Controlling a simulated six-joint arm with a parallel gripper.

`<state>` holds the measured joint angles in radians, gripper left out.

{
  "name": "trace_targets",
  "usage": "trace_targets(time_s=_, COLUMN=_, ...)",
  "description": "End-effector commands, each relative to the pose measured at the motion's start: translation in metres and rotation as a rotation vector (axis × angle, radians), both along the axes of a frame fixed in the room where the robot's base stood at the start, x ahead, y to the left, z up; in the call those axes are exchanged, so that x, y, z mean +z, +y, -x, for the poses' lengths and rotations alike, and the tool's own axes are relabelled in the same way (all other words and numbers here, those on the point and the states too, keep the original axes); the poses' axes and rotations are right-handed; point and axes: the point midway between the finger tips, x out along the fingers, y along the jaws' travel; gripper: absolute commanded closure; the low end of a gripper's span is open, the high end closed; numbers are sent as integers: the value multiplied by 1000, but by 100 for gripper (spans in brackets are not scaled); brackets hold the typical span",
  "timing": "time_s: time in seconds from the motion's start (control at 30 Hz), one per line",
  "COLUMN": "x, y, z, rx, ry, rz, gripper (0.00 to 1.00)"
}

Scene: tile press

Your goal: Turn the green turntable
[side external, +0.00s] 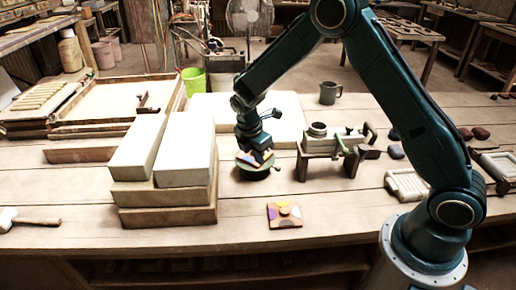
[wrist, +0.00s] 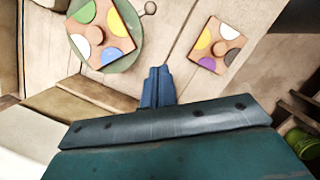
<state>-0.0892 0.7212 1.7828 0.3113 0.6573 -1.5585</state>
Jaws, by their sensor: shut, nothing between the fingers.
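The green turntable (wrist: 133,20) is a round disc at the upper left of the wrist view. A square terracotta tile (wrist: 103,36) with a round centre knob and coloured half-discs at its edges lies on it. A small round-ended metal peg (wrist: 150,8) shows beside the disc's right edge. In the side view the turntable (side external: 253,175) stands on the bench, partly hidden by my gripper. My gripper (side external: 259,160) is low over it there. In the wrist view its blue fingers (wrist: 158,72) are together and empty, just right of and below the disc. Contact cannot be told.
A second patterned tile (side external: 285,214) lies on the bench in front; the wrist view shows it too (wrist: 216,46). Stacked pale blocks (side external: 185,150) stand close left of the turntable. A small press (side external: 330,147) stands to the right. A pale slab (side external: 285,108) lies behind.

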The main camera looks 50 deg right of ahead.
Motion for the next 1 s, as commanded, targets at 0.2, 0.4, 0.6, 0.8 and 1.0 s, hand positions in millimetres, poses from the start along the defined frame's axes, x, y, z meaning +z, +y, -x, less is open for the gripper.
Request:
trace_targets(time_s=0.2, x=-2, y=2, z=0, rx=19, ry=9, rz=3, gripper=100)
trace_targets(time_s=0.4, x=-8, y=0, z=0, rx=16, ry=9, rz=3, gripper=100)
trace_targets(time_s=0.6, x=-25, y=-5, z=1, rx=15, ry=11, rz=4, gripper=100)
trace_targets(time_s=0.8, x=-53, y=-12, z=2, rx=15, ry=11, rz=3, gripper=100)
trace_targets(time_s=1.0, x=-82, y=-19, z=2, rx=15, ry=10, rz=3, gripper=100)
